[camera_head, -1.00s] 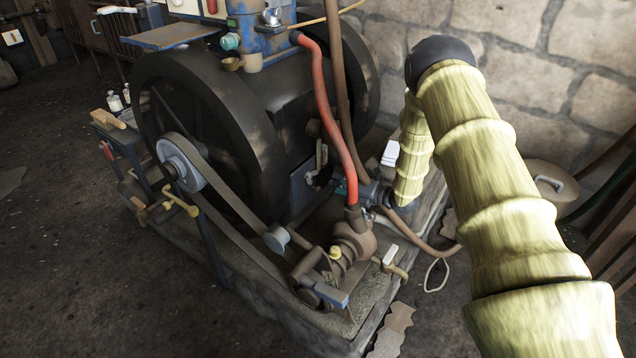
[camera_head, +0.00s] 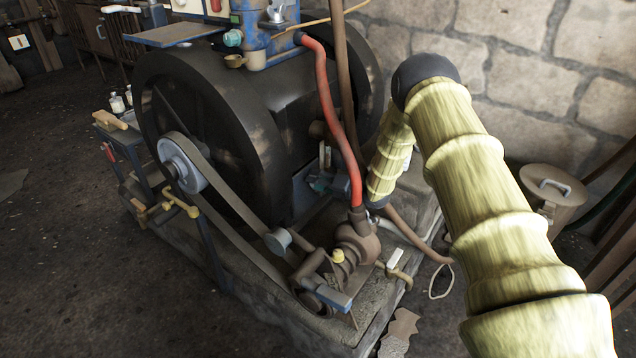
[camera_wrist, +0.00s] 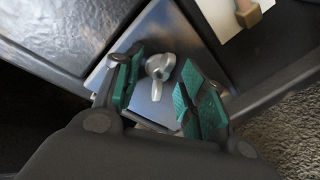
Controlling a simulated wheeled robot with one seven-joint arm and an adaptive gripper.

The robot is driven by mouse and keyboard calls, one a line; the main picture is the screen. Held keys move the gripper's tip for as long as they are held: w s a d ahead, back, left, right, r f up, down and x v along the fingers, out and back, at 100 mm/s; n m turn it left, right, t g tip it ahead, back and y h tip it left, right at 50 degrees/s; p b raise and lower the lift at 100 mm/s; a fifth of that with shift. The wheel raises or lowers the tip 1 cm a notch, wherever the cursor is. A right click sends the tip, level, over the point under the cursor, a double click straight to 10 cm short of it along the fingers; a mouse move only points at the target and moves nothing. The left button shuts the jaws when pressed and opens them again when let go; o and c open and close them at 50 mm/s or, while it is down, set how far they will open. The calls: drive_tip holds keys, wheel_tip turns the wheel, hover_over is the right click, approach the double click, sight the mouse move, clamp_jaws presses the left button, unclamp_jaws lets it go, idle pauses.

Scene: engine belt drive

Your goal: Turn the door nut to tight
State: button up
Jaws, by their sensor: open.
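The door nut (camera_wrist: 159,68) is a pale grey wing nut on a smooth blue-grey metal door (camera_wrist: 185,32) in the wrist view. My gripper (camera_wrist: 160,85) is open, with one green-padded finger to the left of the nut and the other to its right. The nut shows in the gap between the fingers, with room on either side. I cannot tell how far the fingertips are from the door. In the head view my gripper (camera_head: 327,183) is small and dark in front of the engine's lower side, and the nut is hidden there.
A dark engine with big flywheels (camera_head: 205,120) stands on a stone base. A red hose (camera_head: 333,120) and a brown pipe run down close to my gripper. A belt (camera_head: 235,235) and a pump (camera_head: 355,240) are in front. A stone wall stands behind my arm.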

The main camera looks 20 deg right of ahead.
clamp_jaws()
drive_tip(key=shift+m+p, duration=0.3)
drive_tip(key=shift+p, duration=0.05)
drive_tip(key=shift+m+g+y+p, duration=0.3)
drive_tip(key=shift+m+y+p, duration=0.65)
drive_tip(key=shift+m, duration=1.05)
